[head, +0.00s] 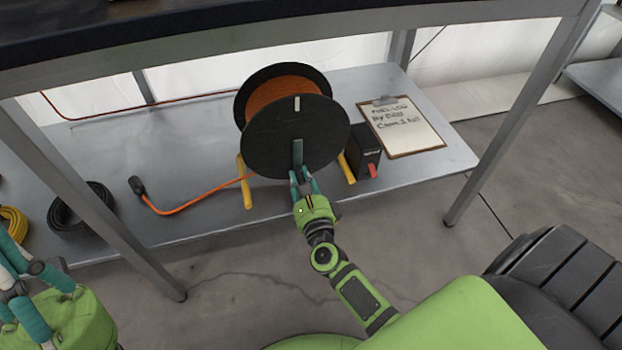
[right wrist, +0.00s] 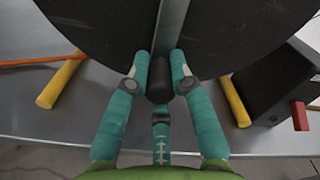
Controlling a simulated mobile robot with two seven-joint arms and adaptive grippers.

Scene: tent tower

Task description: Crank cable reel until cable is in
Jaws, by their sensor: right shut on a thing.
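The cable reel (head: 290,137) has black flanges and orange cable (head: 283,92) wound on it. It stands on the grey lower shelf on a yellow stand (head: 245,182). A short length of orange cable (head: 190,204) runs from the reel leftward to a black plug (head: 137,186) lying on the shelf. The grey crank arm (head: 298,153) points down on the front flange. My right gripper (head: 304,180) is at its lower end. In the right wrist view, its teal fingers (right wrist: 161,82) are shut on the black crank handle (right wrist: 158,80). My left gripper (head: 35,268) is at the lower left; its fingertips are cut off.
A black box with a red switch (head: 366,155) stands just right of the reel. A clipboard (head: 402,127) lies behind it. Black (head: 82,205) and yellow (head: 12,222) cable coils lie at left. Metal table legs (head: 520,120) and the tabletop edge (head: 300,35) frame the shelf.

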